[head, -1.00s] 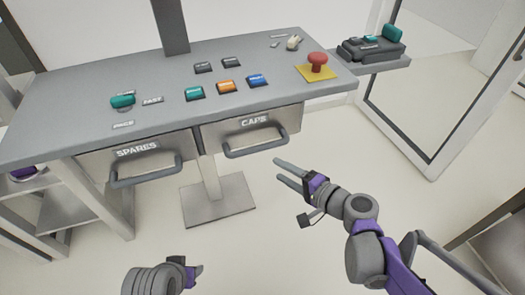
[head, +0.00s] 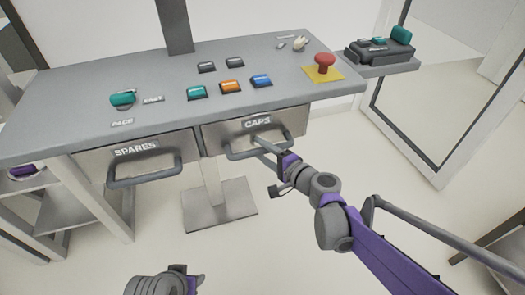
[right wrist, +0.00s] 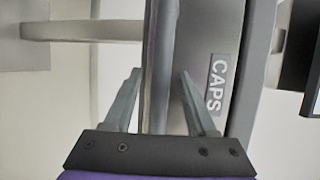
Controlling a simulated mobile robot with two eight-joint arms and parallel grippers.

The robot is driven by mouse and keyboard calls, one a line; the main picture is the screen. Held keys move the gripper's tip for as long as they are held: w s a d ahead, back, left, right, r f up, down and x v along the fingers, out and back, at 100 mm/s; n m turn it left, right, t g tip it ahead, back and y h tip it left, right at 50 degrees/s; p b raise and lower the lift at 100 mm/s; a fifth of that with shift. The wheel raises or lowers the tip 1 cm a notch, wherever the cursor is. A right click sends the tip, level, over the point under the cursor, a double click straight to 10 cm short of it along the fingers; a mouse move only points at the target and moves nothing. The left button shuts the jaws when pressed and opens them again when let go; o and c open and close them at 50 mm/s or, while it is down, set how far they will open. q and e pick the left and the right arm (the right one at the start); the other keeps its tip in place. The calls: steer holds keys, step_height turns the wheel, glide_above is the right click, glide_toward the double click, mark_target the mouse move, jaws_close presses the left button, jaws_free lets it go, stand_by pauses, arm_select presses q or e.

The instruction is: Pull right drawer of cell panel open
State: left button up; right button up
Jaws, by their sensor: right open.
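The right drawer (head: 287,121) of the cell panel, labelled CAPS, is shut under the grey worktop. Its grey bar handle (head: 236,156) stands out from its front. My right gripper (head: 262,144) is at this handle. In the right wrist view, its open fingers (right wrist: 159,76) are on either side of the handle bar (right wrist: 158,50), with gaps to both. The CAPS label (right wrist: 217,82) is right of the bar there. My left gripper (head: 196,281) is low at the bottom of the head view, away from the panel; its jaws are unclear.
The left drawer (head: 112,157), labelled SPARES, is shut, with a similar handle (head: 145,180). The worktop (head: 70,95) carries several coloured buttons, a teal knob (head: 123,98) and a red stop button (head: 324,62). A pedestal foot (head: 218,208) stands below. The floor in front is clear.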

steer(key=shift+c, duration=0.4)
jaws_close()
stand_by(1.1)
